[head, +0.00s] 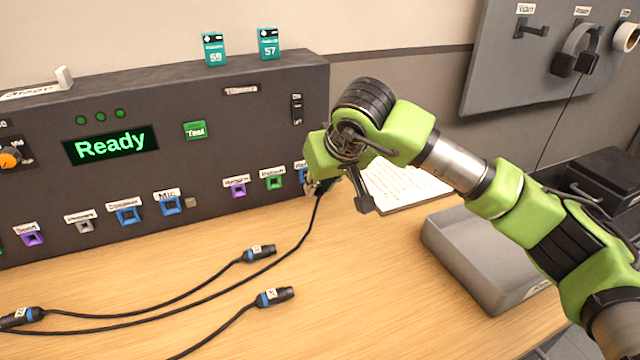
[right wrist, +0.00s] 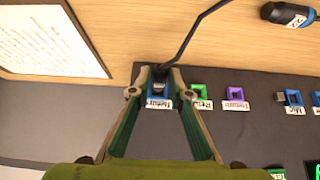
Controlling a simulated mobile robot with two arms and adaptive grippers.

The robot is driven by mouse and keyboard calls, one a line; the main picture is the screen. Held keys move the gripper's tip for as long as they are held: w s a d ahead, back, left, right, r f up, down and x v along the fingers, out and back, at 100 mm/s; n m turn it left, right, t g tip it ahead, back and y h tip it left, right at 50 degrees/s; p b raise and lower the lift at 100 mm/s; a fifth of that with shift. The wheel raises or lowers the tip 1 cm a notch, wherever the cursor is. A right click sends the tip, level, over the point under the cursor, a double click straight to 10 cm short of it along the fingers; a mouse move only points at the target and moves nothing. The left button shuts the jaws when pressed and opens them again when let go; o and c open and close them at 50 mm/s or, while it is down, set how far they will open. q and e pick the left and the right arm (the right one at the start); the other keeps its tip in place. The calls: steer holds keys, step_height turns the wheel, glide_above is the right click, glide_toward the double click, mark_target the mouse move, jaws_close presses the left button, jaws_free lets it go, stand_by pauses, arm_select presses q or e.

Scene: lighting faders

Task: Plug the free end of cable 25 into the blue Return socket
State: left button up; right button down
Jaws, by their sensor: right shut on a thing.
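My right gripper (head: 322,185) is at the lower right of the dark console, in front of the blue Return socket (head: 299,166). In the right wrist view its fingertips (right wrist: 162,72) are shut on the dark plug of a black cable (right wrist: 187,42). The plug (right wrist: 160,84) is lined up with the blue socket (right wrist: 151,96) and overlaps its opening. How far it is inserted cannot be told. The cable (head: 311,222) runs from the gripper down and left across the table. Its number is not readable. My left gripper is out of view.
Green (head: 274,181) and purple (head: 237,189) sockets sit left of the blue one. Loose plugs (head: 259,254) (head: 275,297) lie on the table. A grey tray (head: 470,275) and a paper (head: 400,184) are on the right. The front middle of the table is mostly clear.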

steer(key=shift+w+a, duration=0.2)
steer(key=shift+w, duration=0.3)
steer(key=shift+w+a, duration=0.2)
steer(key=shift+w, duration=0.25)
stand_by(1.7)
steer(key=shift+r, duration=0.1)
steer(key=shift+w, duration=0.1)
steer(key=shift+r, duration=0.1)
stand_by(0.4)
steer(key=c, duration=1.9)
jaws_free()
steer(key=shift+o, duration=0.6)
steer(key=shift+w+a, duration=0.1)
